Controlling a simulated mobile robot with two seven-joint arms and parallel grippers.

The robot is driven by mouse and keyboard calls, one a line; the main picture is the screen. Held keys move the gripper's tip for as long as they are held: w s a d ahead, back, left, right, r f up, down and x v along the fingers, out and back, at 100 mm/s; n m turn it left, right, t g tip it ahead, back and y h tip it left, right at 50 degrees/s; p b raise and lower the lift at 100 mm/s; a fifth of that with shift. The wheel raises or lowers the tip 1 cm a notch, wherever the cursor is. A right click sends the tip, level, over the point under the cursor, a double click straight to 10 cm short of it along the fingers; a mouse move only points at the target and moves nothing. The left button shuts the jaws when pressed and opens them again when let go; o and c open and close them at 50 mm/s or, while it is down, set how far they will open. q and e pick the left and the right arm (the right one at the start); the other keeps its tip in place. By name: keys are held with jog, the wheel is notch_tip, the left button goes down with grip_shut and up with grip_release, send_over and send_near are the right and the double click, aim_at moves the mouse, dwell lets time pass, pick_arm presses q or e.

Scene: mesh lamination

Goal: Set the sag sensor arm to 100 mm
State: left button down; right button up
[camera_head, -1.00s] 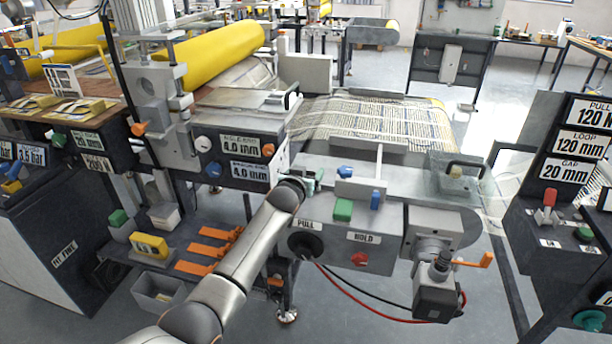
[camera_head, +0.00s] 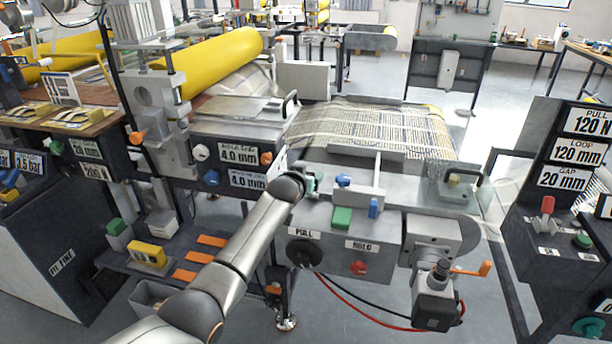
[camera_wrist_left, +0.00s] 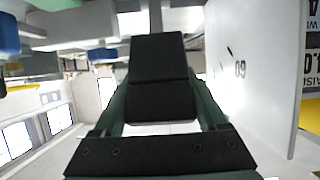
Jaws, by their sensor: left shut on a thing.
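My left gripper (camera_head: 312,184) is at the left end of the grey machine bed, above the PULL label, mostly hidden by my own wrist in the head view. In the left wrist view, its green fingers with black pads (camera_wrist_left: 158,78) are closed together. A grey bar (camera_wrist_left: 155,14) runs beyond the fingertips; it seems to be the sag sensor arm, though the grip itself is hidden. A white scale plate (camera_wrist_left: 255,70) with tick marks and an inverted number stands just right of the fingers. My right gripper is out of view.
A black PULL knob (camera_head: 305,251), a red HOLD knob (camera_head: 358,268) and a green block (camera_head: 342,217) are close by. A motor with an orange crank (camera_head: 470,270) is at the right. The display panel (camera_head: 578,150) reads LOOP 120 mm. Mesh (camera_head: 375,128) lies behind.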

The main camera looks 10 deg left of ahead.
pick_arm(q)
jog(key=shift+w+r+g, duration=0.15)
jog(key=shift+w+g, duration=0.25)
dwell(1.2)
grip_release()
jog(key=shift+s+r+p, duration=0.4)
jog(key=shift+s+p, duration=0.2)
jog(key=p+v, duration=0.1)
jog(key=v, duration=1)
